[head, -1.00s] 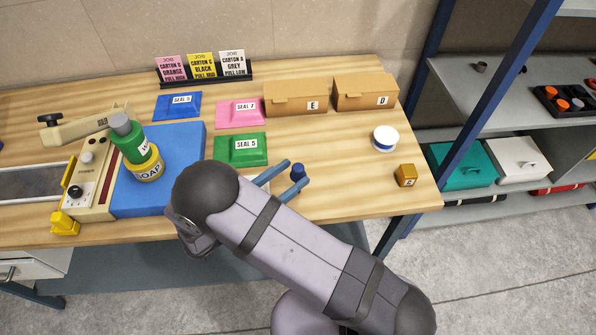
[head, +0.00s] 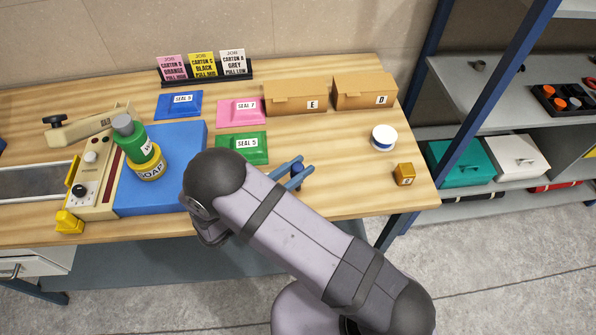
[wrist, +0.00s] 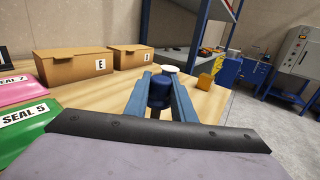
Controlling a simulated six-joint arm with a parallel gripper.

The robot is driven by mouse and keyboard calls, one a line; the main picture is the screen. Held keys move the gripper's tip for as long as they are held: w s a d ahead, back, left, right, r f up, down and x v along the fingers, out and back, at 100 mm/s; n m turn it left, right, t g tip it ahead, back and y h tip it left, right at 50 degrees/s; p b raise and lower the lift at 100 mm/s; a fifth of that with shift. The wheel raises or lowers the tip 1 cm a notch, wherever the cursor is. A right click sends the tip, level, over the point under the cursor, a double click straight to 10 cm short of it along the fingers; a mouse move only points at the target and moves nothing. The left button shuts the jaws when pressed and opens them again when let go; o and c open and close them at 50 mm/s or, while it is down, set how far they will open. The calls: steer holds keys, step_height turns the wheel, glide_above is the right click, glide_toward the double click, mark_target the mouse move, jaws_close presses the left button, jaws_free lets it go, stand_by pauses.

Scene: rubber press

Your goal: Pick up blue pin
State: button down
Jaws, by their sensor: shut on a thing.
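The blue pin (head: 297,167) is a small dark blue piece at the front right part of the wooden table. My gripper (head: 295,172) has its two blue fingers around it and is shut on it. In the wrist view the blue pin (wrist: 160,91) sits between the fingers (wrist: 160,95), upright. Its lower part is hidden, and I cannot tell whether it touches the table.
Cartons E (head: 296,98) and D (head: 365,92) stand behind. A white round piece with a blue band (head: 383,137) and a yellow cube (head: 404,174) are to the right. The green SEAL 5 packet (head: 243,147) and a soap bottle (head: 147,163) are to the left.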

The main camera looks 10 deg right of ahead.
steer(key=shift+r, duration=0.15)
steer(key=shift+r+b, duration=1.2)
steer(key=shift+r, duration=3.7)
